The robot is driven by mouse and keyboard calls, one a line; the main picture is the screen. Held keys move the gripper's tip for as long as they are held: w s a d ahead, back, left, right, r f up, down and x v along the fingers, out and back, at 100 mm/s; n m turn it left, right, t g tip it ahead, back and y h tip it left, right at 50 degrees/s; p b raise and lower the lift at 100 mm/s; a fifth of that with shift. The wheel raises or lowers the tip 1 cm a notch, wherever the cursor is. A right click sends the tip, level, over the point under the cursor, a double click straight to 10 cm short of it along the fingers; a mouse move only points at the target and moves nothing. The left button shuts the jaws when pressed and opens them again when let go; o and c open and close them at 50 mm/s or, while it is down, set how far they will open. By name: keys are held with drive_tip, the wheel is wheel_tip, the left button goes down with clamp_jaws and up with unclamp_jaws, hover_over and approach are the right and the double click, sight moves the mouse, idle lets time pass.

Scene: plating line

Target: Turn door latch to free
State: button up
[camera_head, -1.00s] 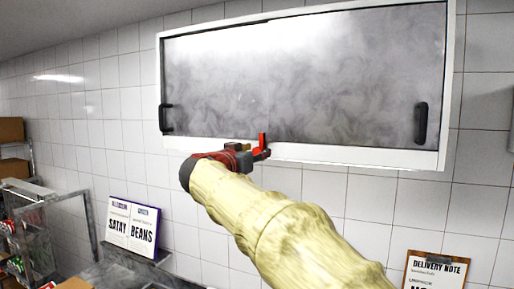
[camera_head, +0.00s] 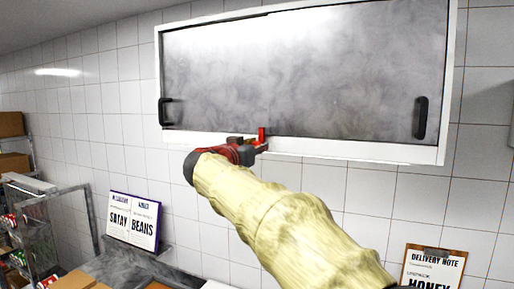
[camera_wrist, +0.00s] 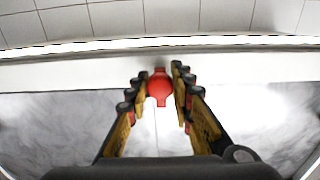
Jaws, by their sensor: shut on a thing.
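The red door latch (camera_head: 262,135) sits at the lower frame of the wall cabinet, where its two grey sliding doors (camera_head: 345,75) meet. In the wrist view the latch (camera_wrist: 160,88) shows as a red rounded piece with small tabs at both ends. Part of the latch is hidden by the fingers in the head view.
Black handles are on the left door (camera_head: 165,112) and the right door (camera_head: 421,118). A sign reading satay and beans (camera_head: 134,221) stands below left. A delivery note clipboard (camera_head: 434,268) is at lower right. Shelves with boxes (camera_head: 12,165) are at far left.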

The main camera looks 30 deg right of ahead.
clamp_jaws()
drive_tip(key=shift+n+b, duration=0.3)
drive_tip(key=shift+b, duration=0.1)
drive_tip(key=n+b, duration=0.3)
drive_tip(key=shift+f+b, duration=0.15)
drive_tip(key=shift+b, duration=0.2)
drive_tip(key=n+b, duration=0.2)
drive_tip(key=n, duration=0.7)
drive_tip(key=shift+r+n, duration=0.2)
drive_tip(key=shift+n, duration=0.1)
drive_tip(key=n, duration=0.4)
drive_tip(key=shift+n+p, duration=0.3)
drive_tip(key=shift+f, duration=0.1)
drive_tip(key=o, duration=0.9)
unclamp_jaws()
drive_tip(key=shift+w, duration=0.1)
